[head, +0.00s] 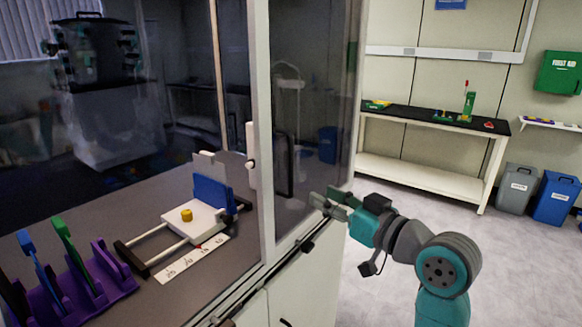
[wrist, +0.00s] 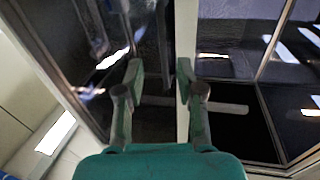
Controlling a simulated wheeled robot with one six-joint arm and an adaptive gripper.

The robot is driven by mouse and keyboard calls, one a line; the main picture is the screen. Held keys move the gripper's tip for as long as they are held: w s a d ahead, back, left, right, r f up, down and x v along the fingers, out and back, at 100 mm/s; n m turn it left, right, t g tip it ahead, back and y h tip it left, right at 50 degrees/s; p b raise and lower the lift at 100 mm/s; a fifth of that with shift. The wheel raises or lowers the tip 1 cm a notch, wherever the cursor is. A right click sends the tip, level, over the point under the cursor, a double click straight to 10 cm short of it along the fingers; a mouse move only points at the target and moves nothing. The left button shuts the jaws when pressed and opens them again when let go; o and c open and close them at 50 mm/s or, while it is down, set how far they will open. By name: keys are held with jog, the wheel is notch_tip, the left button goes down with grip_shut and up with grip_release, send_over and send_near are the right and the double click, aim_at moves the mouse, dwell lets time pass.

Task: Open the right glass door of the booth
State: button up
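The booth's right glass door (head: 310,100) is a dark, reflective pane beside a pale upright post (head: 259,110). It looks closed, though I cannot be sure. A dark vertical bar handle (head: 290,165) shows at the pane's left part. My gripper (head: 325,200) is in front of the pane's lower right part, right of the handle in the picture. In the wrist view my gripper (wrist: 160,82) has its two green fingers apart, with dark glass and a pale upright strip (wrist: 184,60) behind them. I cannot tell whether a fingertip touches the door.
Inside the booth, a white slide with a yellow knob (head: 187,215) and a purple rack (head: 85,295) stand on the grey worktop (head: 80,212). A bench (head: 425,172) and two bins (head: 556,198) stand behind right. The floor (head: 510,270) right of my arm is clear.

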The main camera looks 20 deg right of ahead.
notch_tip(320, 180, up, 3)
jog(key=n, duration=0.1)
send_over(291, 192)
jog(key=shift+w+r+y, duration=0.1)
jog(key=shift+w+y, duration=0.2)
dwell(0.4)
grip_shut()
